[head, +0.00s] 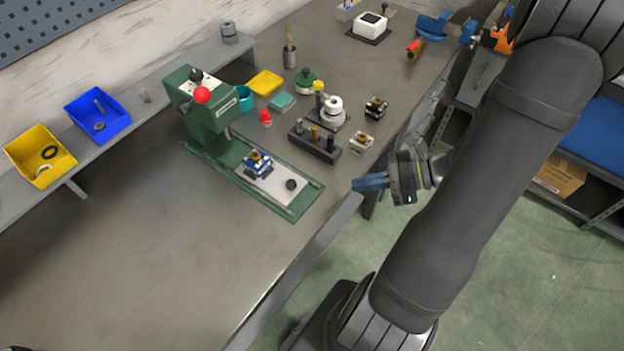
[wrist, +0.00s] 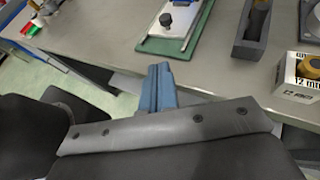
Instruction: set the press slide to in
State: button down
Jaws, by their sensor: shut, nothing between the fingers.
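The green press (head: 212,117) stands on the bench with a red knob on top. Its pale slide plate (head: 271,184) lies on the green base and reaches out from under the press head towards the bench's front edge. A dark round knob (head: 291,185) sits at the slide's outer end, and it also shows in the wrist view (wrist: 166,20). A blue fixture (head: 259,166) sits on the slide's inner part. My gripper (head: 356,184) has blue fingers, shut and empty, just off the front edge, apart from the slide. It also shows in the wrist view (wrist: 159,70).
A dark block with pegs (head: 314,146) and a small white box (head: 360,141) stand right of the slide. A red piece (head: 265,118) and a white-topped part (head: 333,106) stand behind. The bench's left front (head: 150,240) is clear.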

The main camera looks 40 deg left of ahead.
jog(key=shift+a+r+t+h, duration=0.85)
jog(key=shift+r+t+h, duration=1.05)
jog(key=shift+r, duration=0.75)
jog(key=x, duration=0.6)
jog(key=s+x, duration=0.1)
jog(key=x, duration=0.2)
jog(key=shift+s+f, duration=0.1)
jog(key=a, duration=0.1)
jog(key=s+a, duration=0.1)
jog(key=shift+s+a+f, duration=0.1)
jog(key=shift+a+f, duration=0.2)
jog(key=shift+f, duration=0.05)
jog(key=shift+s+a, duration=0.3)
jog(key=shift+a, duration=0.4)
send_near(270, 173)
jog(key=a+f, duration=0.1)
jog(key=a, duration=0.1)
jog(key=s+a+f, duration=0.1)
jog(key=a+f, duration=0.1)
jog(key=shift+s+a+f, duration=0.15)
jog(key=shift+s+a, duration=0.05)
jog(key=shift+a, duration=0.1)
